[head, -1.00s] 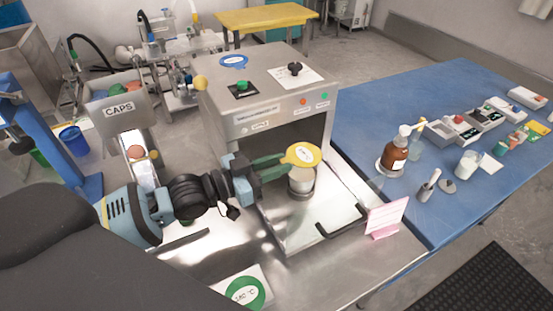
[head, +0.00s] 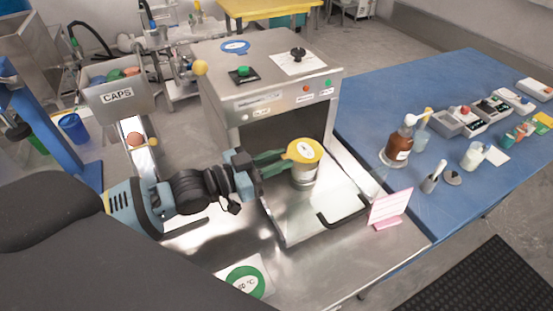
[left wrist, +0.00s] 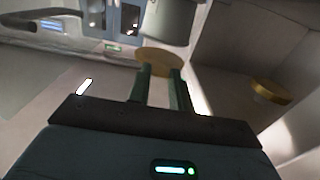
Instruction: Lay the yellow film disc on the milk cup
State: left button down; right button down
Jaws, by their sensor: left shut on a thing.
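The yellow film disc (head: 304,150) has a white label with print on it. My left gripper (head: 284,157) is shut on its left edge with green fingers. The pale milk cup (head: 304,174) stands upright under the disc on the metal tray of the box-shaped machine. The disc hides the cup's top, so I cannot tell whether they touch. In the left wrist view, the disc (left wrist: 160,60) sits at the tips of the fingers (left wrist: 160,75), with a pale cylinder, seemingly the cup (left wrist: 170,20), against it. My right gripper is not in view.
The metal machine (head: 270,100) stands open behind the cup. A black handle (head: 342,216) and a pink card (head: 390,207) are in front. The blue table (head: 400,95) holds a brown pump bottle (head: 398,148) and several small items. A CAPS bin (head: 117,97) stands at left.

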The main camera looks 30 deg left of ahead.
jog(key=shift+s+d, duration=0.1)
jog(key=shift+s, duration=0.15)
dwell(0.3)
pick_arm(q)
jog(key=shift+f, duration=0.35)
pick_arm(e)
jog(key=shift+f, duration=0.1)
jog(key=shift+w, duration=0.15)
pick_arm(q)
jog(key=shift+f, duration=0.2)
jog(key=shift+f, duration=0.5)
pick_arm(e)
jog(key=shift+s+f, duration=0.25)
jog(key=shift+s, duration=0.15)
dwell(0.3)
pick_arm(q)
jog(key=shift+f+b, duration=0.3)
jog(key=shift+f, duration=0.1)
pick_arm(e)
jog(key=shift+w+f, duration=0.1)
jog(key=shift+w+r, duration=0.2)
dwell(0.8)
pick_arm(q)
jog(key=c, duration=1.2)
grip_release()
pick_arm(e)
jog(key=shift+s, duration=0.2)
